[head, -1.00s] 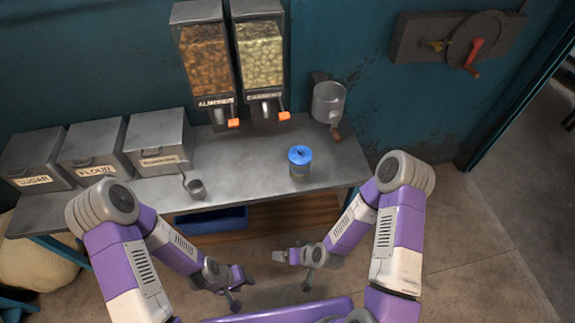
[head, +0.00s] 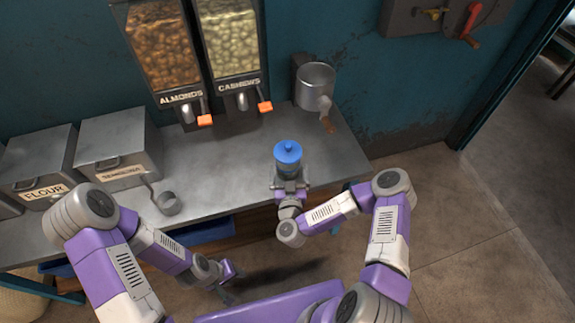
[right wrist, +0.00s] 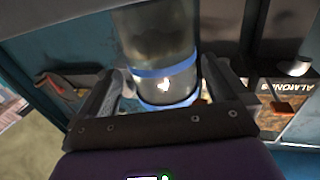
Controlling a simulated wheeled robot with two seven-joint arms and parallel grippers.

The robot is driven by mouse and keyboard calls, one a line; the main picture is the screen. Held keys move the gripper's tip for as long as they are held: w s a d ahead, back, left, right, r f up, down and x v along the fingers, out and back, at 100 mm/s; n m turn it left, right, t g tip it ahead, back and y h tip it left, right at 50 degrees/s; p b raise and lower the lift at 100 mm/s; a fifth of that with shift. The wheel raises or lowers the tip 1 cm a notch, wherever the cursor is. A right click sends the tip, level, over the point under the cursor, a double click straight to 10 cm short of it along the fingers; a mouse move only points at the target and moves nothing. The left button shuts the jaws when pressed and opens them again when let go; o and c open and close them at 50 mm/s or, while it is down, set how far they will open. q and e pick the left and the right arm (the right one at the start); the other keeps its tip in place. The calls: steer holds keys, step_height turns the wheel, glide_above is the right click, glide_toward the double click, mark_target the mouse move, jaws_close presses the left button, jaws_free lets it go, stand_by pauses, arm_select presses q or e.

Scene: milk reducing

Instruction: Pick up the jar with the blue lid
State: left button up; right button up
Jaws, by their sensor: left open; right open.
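The jar with the blue lid (head: 288,154) stands upright on the metal counter near its front edge. Its lower part is partly hidden by my right gripper (head: 290,187) in the head view. In the right wrist view the jar (right wrist: 160,60) sits between the spread fingers of my right gripper (right wrist: 165,95), one finger on each side. Those fingers are open; whether they touch the jar is unclear. My left gripper (head: 222,276) is open and empty, low in front of the counter and away from the jar.
On the metal counter (head: 235,155) stand labelled bins, including a flour bin (head: 38,168), and a small metal scoop (head: 168,203). Almond (head: 163,55) and cashew (head: 230,45) dispensers are behind. A metal grinder (head: 315,85) is at the back right. Counter around the jar is clear.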

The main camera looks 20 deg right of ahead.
mark_target(289, 148)
steer(key=b+x, duration=0.1)
steer(key=x, duration=0.3)
steer(key=shift+w, duration=0.35)
steer(key=c, duration=0.9)
step_height(289, 148, up, 9)
steer(key=p, duration=0.3)
steer(key=shift+r, duration=0.15)
steer(key=shift+s+r+n+y+p, duration=0.25)
steer(key=shift+s+n+y+p, duration=0.05)
steer(key=shift+s, duration=0.1)
steer(key=s+y, duration=0.1)
steer(key=s, duration=0.1)
steer(key=s+d+f+n+y, duration=0.1)
steer(key=s, duration=0.1)
steer(key=s+n+y, duration=0.1)
steer(key=s, duration=0.1)
steer(key=shift+s+d+f, duration=0.25)
steer(key=shift+f, duration=0.15)
